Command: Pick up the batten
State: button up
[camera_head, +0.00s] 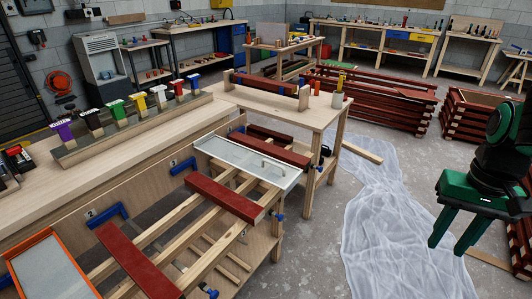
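Several red-painted battens are in view. One batten (225,197) lies across pale wooden rails in the middle. Another batten (137,262) lies nearer the camera at lower left. A third batten (269,151) lies beyond the white tray (228,155), with a shorter-looking one behind it. A further long red batten (265,88) rests between wooden uprights on the table behind. I cannot tell which one the task means. My gripper (447,247) hangs at the right, green fingers pointing down and apart, with nothing visible between them. It is well to the right of the battens.
Clear plastic sheeting (385,225) covers the floor between the rack and my gripper. A pale wooden piece (361,151) sticks out near the table leg. Stacks of red battens (370,100) stand behind. A bench (130,150) with colourful-handled tools is at left; an orange-rimmed tray (45,268) is lower left.

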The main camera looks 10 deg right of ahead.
aim_at(295, 160)
jog(key=z, duration=0.05)
jog(key=k, duration=0.55)
jog(key=u, duration=0.25)
jog(key=i, duration=0.5)
jog(key=z, duration=0.1)
jog(key=k, duration=0.45)
jog(key=z, duration=0.55)
jog(key=i, duration=1.3)
jog(key=u, duration=0.4)
jog(key=i, duration=0.85)
jog(key=u, duration=0.5)
